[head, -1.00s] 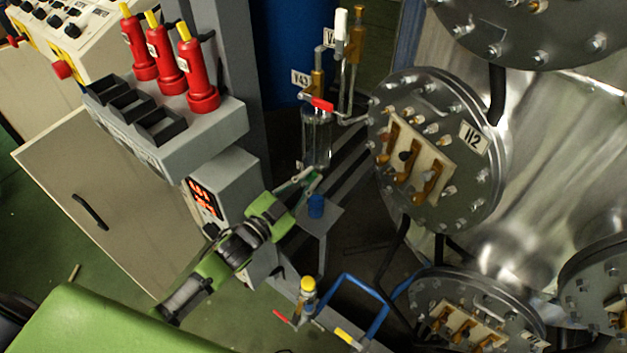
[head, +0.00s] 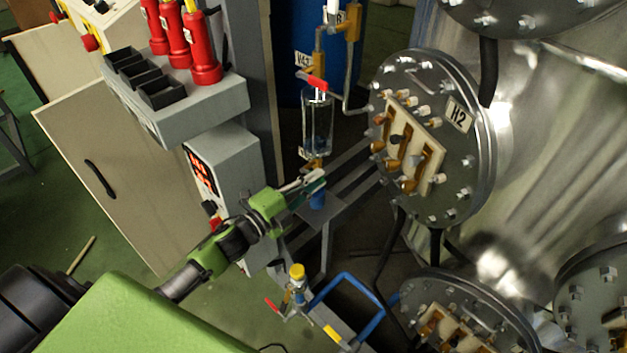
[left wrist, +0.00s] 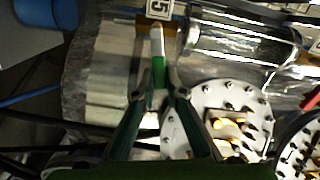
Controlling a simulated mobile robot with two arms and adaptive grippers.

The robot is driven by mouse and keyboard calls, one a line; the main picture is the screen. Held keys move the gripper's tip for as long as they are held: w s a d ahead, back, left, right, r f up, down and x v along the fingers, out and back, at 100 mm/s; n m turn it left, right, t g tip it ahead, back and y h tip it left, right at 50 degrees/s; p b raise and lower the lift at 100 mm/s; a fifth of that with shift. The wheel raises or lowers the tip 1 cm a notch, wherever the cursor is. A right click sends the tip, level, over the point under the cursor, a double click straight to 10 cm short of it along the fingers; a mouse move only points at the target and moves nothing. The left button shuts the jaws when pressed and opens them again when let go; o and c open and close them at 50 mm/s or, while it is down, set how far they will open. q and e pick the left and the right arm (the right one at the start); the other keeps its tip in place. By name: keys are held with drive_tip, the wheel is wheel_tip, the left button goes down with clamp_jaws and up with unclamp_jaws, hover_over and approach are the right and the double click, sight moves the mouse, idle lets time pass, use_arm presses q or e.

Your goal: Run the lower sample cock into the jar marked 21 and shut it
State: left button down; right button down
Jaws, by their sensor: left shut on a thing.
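The clear sample glass (head: 317,122) stands upright below a red-handled valve (head: 313,82). It lies across the top of the left wrist view (left wrist: 240,45). The lower sample cock (left wrist: 155,28) shows there as a brass body with a tag partly reading 5 and a white and green lever (left wrist: 157,62). My left gripper (head: 312,182) is just below the glass, its fingers (left wrist: 157,88) shut on the lever's green end. A blue jar or cap (head: 317,199) is under the gripper on a small shelf, partly hidden. No marking 21 is readable. My right gripper is out of view.
The steel vessel with the H2 flange (head: 425,140) stands close on the right. A grey box with a red display (head: 203,180) and a rack with red bottles (head: 205,62) are on the left. A yellow-topped fitting (head: 297,272) and blue pipe (head: 350,283) are below.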

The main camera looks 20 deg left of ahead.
use_arm(q)
drive_tip(key=m, duration=0.1)
drive_tip(key=f+m+b, duration=0.1)
drive_tip(key=shift+d+f+m, duration=0.1)
drive_tip(key=shift+f+m, duration=0.15)
drive_tip(key=shift+m, duration=0.05)
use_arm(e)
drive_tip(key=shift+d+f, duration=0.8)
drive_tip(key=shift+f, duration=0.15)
use_arm(q)
drive_tip(key=shift+b, duration=0.3)
drive_tip(key=shift+f, duration=0.1)
drive_tip(key=c, duration=2)
unclamp_jaws()
drive_tip(key=shift+c, duration=0.2)
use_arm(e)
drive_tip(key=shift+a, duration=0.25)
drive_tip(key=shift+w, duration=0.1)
